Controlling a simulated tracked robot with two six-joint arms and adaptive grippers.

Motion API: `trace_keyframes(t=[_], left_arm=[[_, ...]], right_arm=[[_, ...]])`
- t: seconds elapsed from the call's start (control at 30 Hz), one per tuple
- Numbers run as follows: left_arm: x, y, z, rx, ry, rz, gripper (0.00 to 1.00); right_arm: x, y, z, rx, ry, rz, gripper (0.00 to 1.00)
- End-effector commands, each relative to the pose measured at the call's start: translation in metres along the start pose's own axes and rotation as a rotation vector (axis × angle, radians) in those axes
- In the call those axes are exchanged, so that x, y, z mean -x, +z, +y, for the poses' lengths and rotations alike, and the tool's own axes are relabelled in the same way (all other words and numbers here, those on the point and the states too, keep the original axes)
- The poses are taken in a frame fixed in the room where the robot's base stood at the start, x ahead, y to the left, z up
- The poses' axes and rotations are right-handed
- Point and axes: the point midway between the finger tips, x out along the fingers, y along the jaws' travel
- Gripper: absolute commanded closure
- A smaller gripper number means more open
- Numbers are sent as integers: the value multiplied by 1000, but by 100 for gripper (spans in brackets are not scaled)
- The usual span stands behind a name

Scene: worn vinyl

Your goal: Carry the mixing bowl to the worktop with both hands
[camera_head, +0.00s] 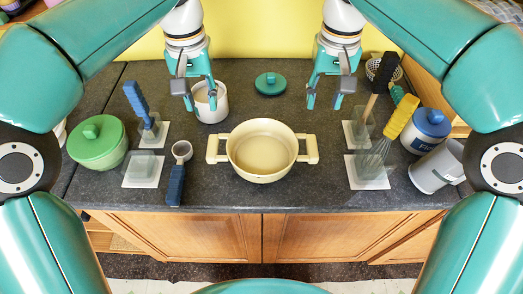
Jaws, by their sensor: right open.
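The cream mixing bowl (262,172) stands upright on the dark worktop (265,202), near the middle of its front part. It has a loop handle on its left and another on its right, and it looks empty. My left gripper (200,105) is open above and behind the bowl's left handle, with its fingers pointing down and overlapping a white pot in the picture. I cannot tell whether it touches the pot. My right gripper (325,104) is open and empty, above and behind the bowl's right handle. Neither gripper touches the bowl.
The white pot (213,115) and a teal lid (270,84) lie behind the bowl. A scoop (176,182) with a blue handle and a green lidded pot (97,145) are left. A yellow-handled whisk (400,117), grey jug (436,168) and blue-lidded jar (428,133) are right.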

Motion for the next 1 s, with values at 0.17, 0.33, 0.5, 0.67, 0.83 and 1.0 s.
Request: trace_keyframes(t=[0.17,0.33,0.5,0.67,0.83,1.0], left_arm=[[-20,1,-1,1,-1,-3,65],[-51,1,-1,0,-2,-4,65],[-86,2,-2,1,-2,-6,65],[-117,1,-2,1,-1,-5,65],[-144,1,-1,1,-1,-3,65],[-159,1,-1,2,-1,-3,65]], right_arm=[[-20,1,1,-1,1,-4,58],[-51,1,0,0,1,-5,58],[-86,1,0,0,2,-5,58],[-117,1,0,0,1,-4,58],[-144,1,0,1,1,-4,58],[-159,0,0,0,1,-1,58]])
